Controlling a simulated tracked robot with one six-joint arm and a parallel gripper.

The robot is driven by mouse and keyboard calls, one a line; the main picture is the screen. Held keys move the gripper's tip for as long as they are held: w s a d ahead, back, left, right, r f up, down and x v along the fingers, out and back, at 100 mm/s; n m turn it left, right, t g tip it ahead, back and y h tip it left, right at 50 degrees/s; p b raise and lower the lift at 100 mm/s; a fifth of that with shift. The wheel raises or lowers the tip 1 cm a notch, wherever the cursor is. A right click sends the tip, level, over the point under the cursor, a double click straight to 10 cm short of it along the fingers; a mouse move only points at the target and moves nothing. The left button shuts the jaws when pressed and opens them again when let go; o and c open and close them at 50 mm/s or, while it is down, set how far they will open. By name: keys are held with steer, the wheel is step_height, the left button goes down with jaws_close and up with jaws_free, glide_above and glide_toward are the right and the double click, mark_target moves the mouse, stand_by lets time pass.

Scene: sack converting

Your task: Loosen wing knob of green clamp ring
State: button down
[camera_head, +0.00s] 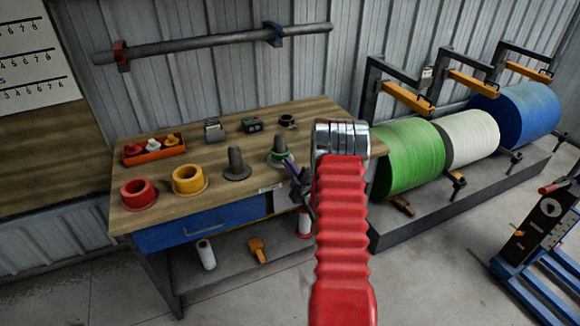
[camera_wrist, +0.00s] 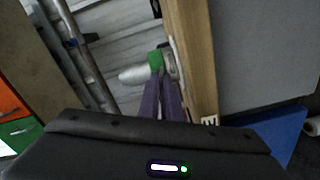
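The green clamp ring (camera_head: 283,158) sits around the lower part of a grey flanged post near the bench's right front. It also shows in the wrist view as a green patch (camera_wrist: 155,61) beside a pale grey cone-like shape. I cannot make out its wing knob. My gripper (camera_head: 297,172) is at the right front side of the ring. In the wrist view its two purple fingers (camera_wrist: 162,80) lie close together, their tips at the green patch. Whether they touch or grip the knob is hidden.
The wooden bench (camera_head: 215,165) carries a red ring (camera_head: 139,194), a yellow ring (camera_head: 188,180), a second grey post (camera_head: 237,165) and an orange tray (camera_head: 172,153). Green, white and blue rolls (camera_head: 410,155) stand at right. A horizontal bar (camera_head: 200,44) crosses the wall behind.

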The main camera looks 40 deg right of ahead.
steer(key=n, duration=0.4)
steer(key=shift+s+f+n, duration=0.1)
steer(key=shift+f+n, duration=0.15)
steer(key=shift+n, duration=0.05)
steer(key=n, duration=0.9)
steer(key=shift+n, duration=2)
steer(key=c, duration=2)
jaws_free()
steer(key=shift+r, duration=0.2)
steer(key=v, duration=1.3)
steer(key=shift+s+a, duration=0.15)
steer(key=shift+s, duration=0.15)
